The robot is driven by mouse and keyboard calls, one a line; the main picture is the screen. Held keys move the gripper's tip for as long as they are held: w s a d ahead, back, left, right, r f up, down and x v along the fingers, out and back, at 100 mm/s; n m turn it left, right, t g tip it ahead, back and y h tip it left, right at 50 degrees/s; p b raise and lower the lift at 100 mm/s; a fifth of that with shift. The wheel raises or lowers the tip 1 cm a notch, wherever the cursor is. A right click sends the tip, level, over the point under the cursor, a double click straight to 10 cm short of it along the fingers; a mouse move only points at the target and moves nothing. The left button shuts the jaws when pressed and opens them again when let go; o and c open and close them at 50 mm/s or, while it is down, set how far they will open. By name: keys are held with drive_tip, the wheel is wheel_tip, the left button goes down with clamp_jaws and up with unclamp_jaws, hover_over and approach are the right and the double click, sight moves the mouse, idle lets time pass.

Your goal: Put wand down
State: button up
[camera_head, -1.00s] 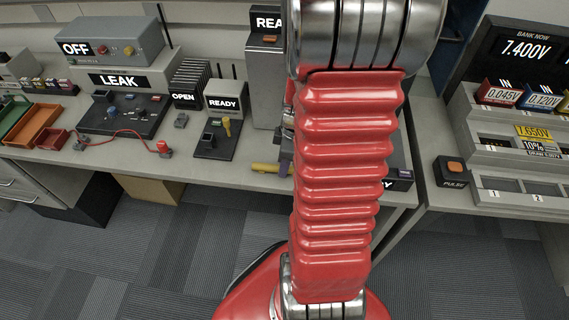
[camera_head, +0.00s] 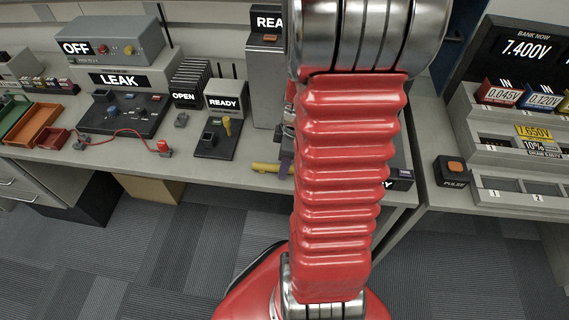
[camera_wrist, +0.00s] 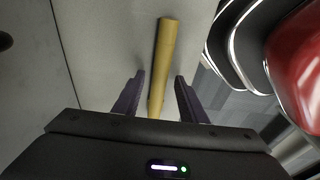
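The wand is a yellow rod (camera_head: 265,167) at the front edge of the grey bench in the head view, and it appears to lie on the bench top. In the wrist view the wand (camera_wrist: 165,45) runs lengthwise between the two dark purple fingers of my gripper (camera_wrist: 160,79). A gap shows on each side of the wand, so the fingers are open around it and not clamped. In the head view only a bit of my gripper (camera_head: 286,160) shows; my red arm hides the rest.
A READY stand (camera_head: 221,104) with a dark base is behind the wand to the left. A LEAK panel (camera_head: 120,110) with a red cable is further left. A PULSE button box (camera_head: 451,171) is on the right bench. Open floor lies in front of the bench.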

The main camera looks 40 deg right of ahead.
wheel_tip(320, 180, up, 11)
drive_tip(key=s+d, duration=0.1)
drive_tip(key=shift+s+r, duration=0.2)
idle(0.9)
drive_tip(key=a+r+m+t, duration=0.1)
drive_tip(key=a+r, duration=0.3)
drive_tip(key=a, duration=0.4)
drive_tip(key=s+a+r+m+t, duration=0.1)
drive_tip(key=a+r+m, duration=0.3)
drive_tip(key=a, duration=0.3)
drive_tip(key=a+r+m+t+h, duration=0.1)
drive_tip(key=a+r, duration=0.3)
drive_tip(key=a, duration=0.4)
drive_tip(key=shift+s+a+r+m+t, duration=0.2)
drive_tip(key=shift+a+r+m+t, duration=0.1)
drive_tip(key=shift+m+t, duration=0.4)
drive_tip(key=shift+c, duration=0.9)
drive_tip(key=shift+d, duration=0.15)
